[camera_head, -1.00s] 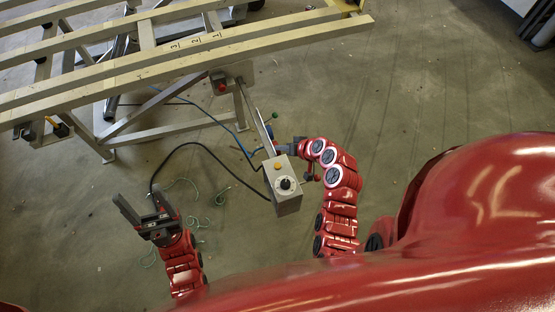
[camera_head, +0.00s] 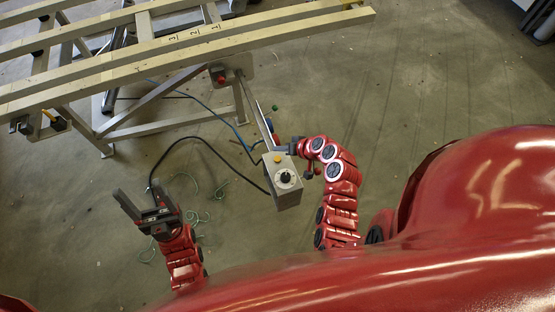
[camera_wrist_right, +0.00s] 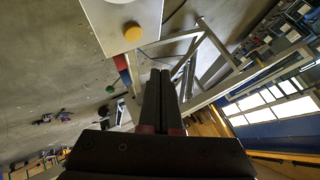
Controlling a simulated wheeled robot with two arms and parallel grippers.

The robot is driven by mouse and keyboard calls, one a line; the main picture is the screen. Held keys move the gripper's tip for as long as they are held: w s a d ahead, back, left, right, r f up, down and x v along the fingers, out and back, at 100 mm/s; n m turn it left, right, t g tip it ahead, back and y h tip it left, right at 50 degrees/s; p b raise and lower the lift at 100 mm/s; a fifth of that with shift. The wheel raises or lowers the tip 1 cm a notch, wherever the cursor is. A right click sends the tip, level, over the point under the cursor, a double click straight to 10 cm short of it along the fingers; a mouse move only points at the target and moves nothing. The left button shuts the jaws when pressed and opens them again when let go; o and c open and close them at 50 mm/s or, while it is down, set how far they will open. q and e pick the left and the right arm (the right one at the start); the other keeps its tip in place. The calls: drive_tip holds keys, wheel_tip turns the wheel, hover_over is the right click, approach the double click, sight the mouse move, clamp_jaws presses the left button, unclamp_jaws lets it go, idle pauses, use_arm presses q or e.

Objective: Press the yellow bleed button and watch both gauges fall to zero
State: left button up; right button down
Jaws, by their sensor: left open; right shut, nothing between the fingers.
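In the right wrist view the yellow button (camera_wrist_right: 132,32) shows on the pale box face (camera_wrist_right: 105,20), left of and beyond my fingers. My right gripper (camera_head: 279,150) is beside the box's far right edge, partly hidden in the head view; in its wrist view the fingers (camera_wrist_right: 160,75) are shut together with nothing between them, apart from the button in the picture. My left gripper (camera_head: 132,203) is open and empty, left of the box. I cannot make out gauge needles.
A beige tilting frame (camera_head: 180,65) spans the upper left, with a red button (camera_head: 221,80) on its edge. A black cable (camera_head: 200,140) loops from the box toward my left gripper. Green string (camera_head: 195,215) lies on the floor. Open floor (camera_head: 430,80) is at the right.

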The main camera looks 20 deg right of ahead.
wheel_tip(320, 180, down, 5)
drive_tip(key=b, duration=0.3)
drive_tip(key=shift+r, duration=0.15)
idle(1.7)
drive_tip(key=shift+f+b, duration=0.4)
drive_tip(key=shift+b, duration=0.25)
drive_tip(key=shift+f+b, duration=0.4)
drive_tip(key=shift+b, duration=0.1)
idle(0.4)
drive_tip(key=shift+r, duration=0.1)
drive_tip(key=shift+s+r+p, duration=0.1)
drive_tip(key=shift+r+p, duration=0.2)
drive_tip(key=shift+r, duration=0.4)
drive_tip(key=shift+r, duration=0.1)
